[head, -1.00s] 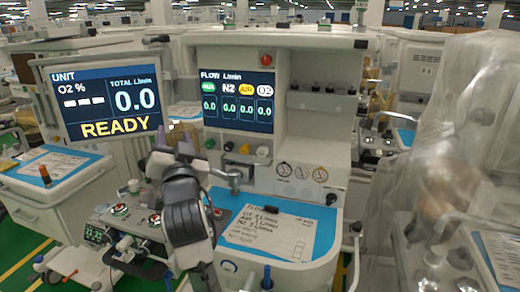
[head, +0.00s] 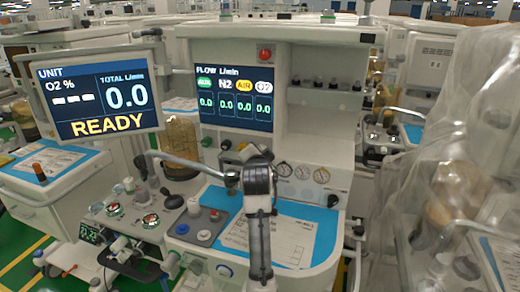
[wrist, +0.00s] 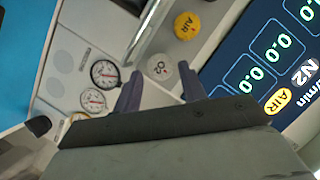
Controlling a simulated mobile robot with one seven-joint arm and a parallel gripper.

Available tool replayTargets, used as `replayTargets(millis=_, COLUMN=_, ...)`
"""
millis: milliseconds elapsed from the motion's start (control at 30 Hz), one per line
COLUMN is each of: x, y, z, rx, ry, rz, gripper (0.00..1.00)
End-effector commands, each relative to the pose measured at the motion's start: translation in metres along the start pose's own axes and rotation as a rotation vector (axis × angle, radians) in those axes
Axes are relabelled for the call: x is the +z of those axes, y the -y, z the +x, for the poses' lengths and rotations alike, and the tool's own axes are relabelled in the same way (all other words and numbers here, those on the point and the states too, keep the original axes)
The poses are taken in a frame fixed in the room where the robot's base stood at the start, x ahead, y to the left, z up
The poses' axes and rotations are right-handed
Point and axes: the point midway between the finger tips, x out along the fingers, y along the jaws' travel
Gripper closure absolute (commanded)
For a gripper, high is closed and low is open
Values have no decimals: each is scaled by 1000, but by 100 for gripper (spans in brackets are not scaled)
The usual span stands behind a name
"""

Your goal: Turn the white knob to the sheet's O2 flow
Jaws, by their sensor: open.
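The white O2 knob (wrist: 158,67) shows in the wrist view, just ahead of and between the two dark fingertips of my gripper (wrist: 160,74). The fingers are apart with nothing held; I cannot tell whether they touch the knob. In the head view my arm covers the white knob. The flow screen (head: 235,98) reads 0.0 in every column, including O2. The handwritten sheet (head: 292,238) lies on the blue work surface (head: 326,222), partly behind my arm; its writing is too small to read now.
The yellow AIR knob (wrist: 187,25) sits close beside the white one. Round gauges (wrist: 104,73) are on the panel on the other side. The unit screen (head: 97,95) reads total 0.0 and READY. A plastic-draped cart (head: 450,190) stands at right.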

Motion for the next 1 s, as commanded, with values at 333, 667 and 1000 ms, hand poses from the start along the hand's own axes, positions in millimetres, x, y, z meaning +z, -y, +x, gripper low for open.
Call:
replayTargets(millis=333, x=0, y=0, z=37, rx=0, ry=0, rz=-1, gripper=59)
replayTargets(millis=667, x=0, y=0, z=39, rx=-1, ry=0, rz=-1, gripper=61)
replayTargets(millis=1000, x=0, y=0, z=38, rx=1, ry=0, rz=-3, gripper=90)
